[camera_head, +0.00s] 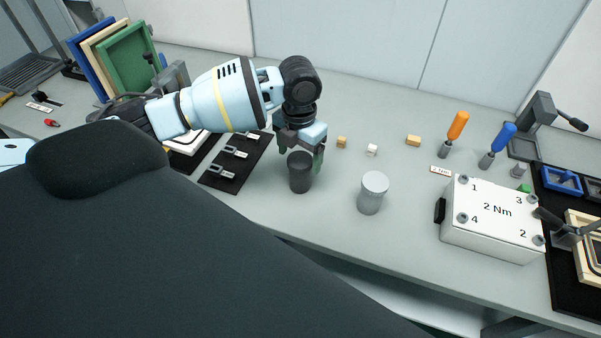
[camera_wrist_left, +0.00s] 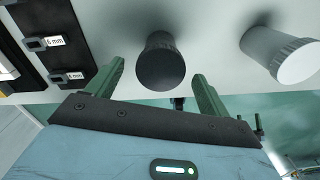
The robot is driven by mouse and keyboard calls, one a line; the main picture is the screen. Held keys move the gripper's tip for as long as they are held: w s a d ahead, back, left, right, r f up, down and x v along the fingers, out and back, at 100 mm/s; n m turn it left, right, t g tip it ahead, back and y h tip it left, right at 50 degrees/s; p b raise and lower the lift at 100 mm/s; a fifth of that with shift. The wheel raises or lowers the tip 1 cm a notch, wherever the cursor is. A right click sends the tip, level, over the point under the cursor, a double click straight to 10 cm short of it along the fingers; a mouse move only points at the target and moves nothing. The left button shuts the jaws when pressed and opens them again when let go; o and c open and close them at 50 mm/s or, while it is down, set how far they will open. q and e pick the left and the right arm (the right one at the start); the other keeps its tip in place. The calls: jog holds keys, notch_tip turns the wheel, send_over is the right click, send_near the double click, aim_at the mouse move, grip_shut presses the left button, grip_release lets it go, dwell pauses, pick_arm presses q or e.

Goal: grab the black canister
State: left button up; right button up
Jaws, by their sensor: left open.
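The black canister (camera_head: 300,172) stands upright on the grey table, near its front edge. My left gripper (camera_head: 304,154) is at the canister's top in the head view, with one green finger in front of its right side. In the left wrist view the canister (camera_wrist_left: 160,62) lies beyond and between the two open fingers of the left gripper (camera_wrist_left: 160,85). The fingers look apart from it; whether one touches cannot be told. My right gripper is not clearly in view.
A grey canister (camera_head: 373,192) stands to the right of the black one. A white box (camera_head: 492,226) marked 2 Nm is farther right. Black mats with metal parts (camera_head: 236,160) lie to the left. Small blocks (camera_head: 372,150) lie behind.

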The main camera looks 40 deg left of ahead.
aim_at(300, 174)
pick_arm(q)
jog(key=shift+w+f, duration=0.15)
jog(key=shift+f, duration=2.35)
jog(key=c, duration=1.2)
